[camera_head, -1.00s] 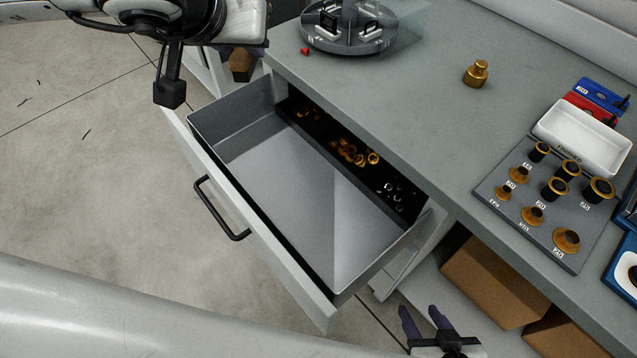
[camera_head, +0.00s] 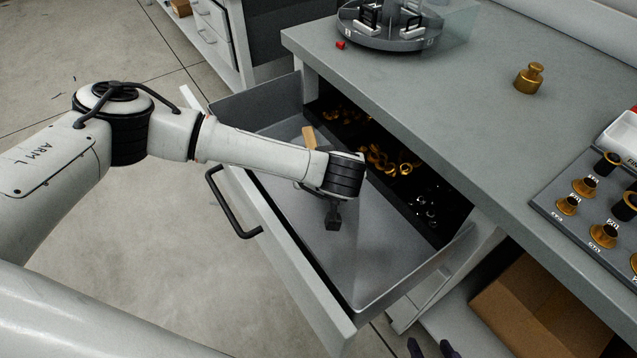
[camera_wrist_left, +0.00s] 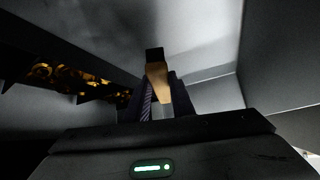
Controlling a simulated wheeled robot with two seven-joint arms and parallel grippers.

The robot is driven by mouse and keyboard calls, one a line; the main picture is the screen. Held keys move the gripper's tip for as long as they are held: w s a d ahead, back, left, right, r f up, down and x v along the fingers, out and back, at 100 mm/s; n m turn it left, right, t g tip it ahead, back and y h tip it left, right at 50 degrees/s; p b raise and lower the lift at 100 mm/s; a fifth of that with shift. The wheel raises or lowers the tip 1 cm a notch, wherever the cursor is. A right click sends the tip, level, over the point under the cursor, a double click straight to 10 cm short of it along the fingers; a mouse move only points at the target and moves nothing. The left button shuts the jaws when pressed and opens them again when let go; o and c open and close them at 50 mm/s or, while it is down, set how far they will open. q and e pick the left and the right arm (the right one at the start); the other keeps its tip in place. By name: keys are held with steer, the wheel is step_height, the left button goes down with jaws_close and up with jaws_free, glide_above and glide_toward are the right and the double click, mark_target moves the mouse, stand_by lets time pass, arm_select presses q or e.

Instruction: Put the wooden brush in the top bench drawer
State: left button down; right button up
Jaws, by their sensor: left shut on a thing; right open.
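The open top bench drawer (camera_head: 372,250) is pulled out from under the grey bench top. My left arm reaches over its front, with the wrist above the drawer's inside. The wooden brush (camera_head: 309,137) shows only as a tan piece behind that wrist. In the left wrist view the brush (camera_wrist_left: 157,76) has a tan body and a dark end. My left gripper (camera_wrist_left: 160,98) is shut on it, between the drawer walls. Whether the brush touches the drawer floor I cannot tell. My right gripper (camera_head: 431,349) is open at the bottom edge, mostly cut off.
A black tray (camera_head: 425,200) with brass pieces lies along the drawer's bench side. A round carousel (camera_head: 392,35), a brass weight (camera_head: 529,78) and a board of brass fittings (camera_head: 590,210) stand on the bench. A cardboard box (camera_head: 540,310) sits below. The drawer's front half is bare.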

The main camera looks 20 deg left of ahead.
arm_select(q)
steer(key=shift+f, duration=2.2)
steer(key=shift+b, duration=0.3)
steer(key=shift+f, duration=0.2)
steer(key=c, duration=1.5)
jaws_free()
steer(key=shift+c, duration=0.2)
steer(key=shift+r, duration=0.1)
steer(key=shift+r, duration=0.25)
steer(key=p+v, duration=0.1)
steer(key=v, duration=1.1)
steer(key=shift+f, duration=0.15)
